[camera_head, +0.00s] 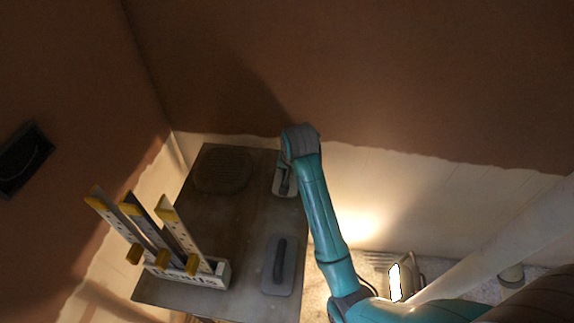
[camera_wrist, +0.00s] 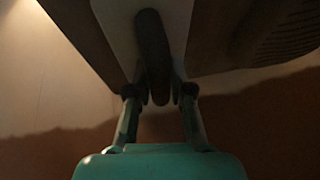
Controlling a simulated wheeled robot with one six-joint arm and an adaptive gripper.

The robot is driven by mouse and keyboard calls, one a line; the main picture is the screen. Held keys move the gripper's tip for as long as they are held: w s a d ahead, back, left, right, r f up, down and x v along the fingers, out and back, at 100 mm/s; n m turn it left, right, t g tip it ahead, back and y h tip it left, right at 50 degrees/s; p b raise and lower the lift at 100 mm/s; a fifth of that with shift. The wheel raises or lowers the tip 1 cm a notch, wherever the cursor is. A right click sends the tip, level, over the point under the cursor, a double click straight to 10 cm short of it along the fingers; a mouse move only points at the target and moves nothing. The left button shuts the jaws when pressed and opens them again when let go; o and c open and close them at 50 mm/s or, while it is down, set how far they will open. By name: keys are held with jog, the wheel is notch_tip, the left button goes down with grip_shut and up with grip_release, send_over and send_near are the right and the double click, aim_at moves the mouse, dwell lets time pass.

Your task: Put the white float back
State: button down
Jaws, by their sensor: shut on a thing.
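The white float (camera_head: 291,190) is a pale plate at the back right edge of the dark tabletop in the head view, partly hidden by my arm. In the wrist view its white plate (camera_wrist: 118,32) and dark handle (camera_wrist: 153,55) show close up. My gripper (camera_wrist: 158,97) is shut on the handle, one finger on each side. In the head view my gripper (camera_head: 284,184) is mostly covered by the wrist. I cannot tell whether the plate touches the tabletop.
A grey float (camera_head: 267,278) with a dark handle lies at the front right of the table (camera_head: 218,220). A dark ribbed oval pad (camera_head: 222,169) lies at the back left. A white rack (camera_head: 213,279) holds yellow-capped straightedges (camera_head: 180,235). A lit lamp (camera_head: 395,282) stands on the floor.

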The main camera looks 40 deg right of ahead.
jog(key=shift+f, duration=0.3)
dwell(0.6)
jog(key=c, duration=1)
grip_release()
jog(key=shift+o, duration=0.2)
jog(key=shift+r, duration=0.1)
jog(key=v, duration=0.7)
jog(key=shift+s+r, duration=0.2)
jog(key=shift+r, duration=0.1)
jog(key=shift+a, duration=0.1)
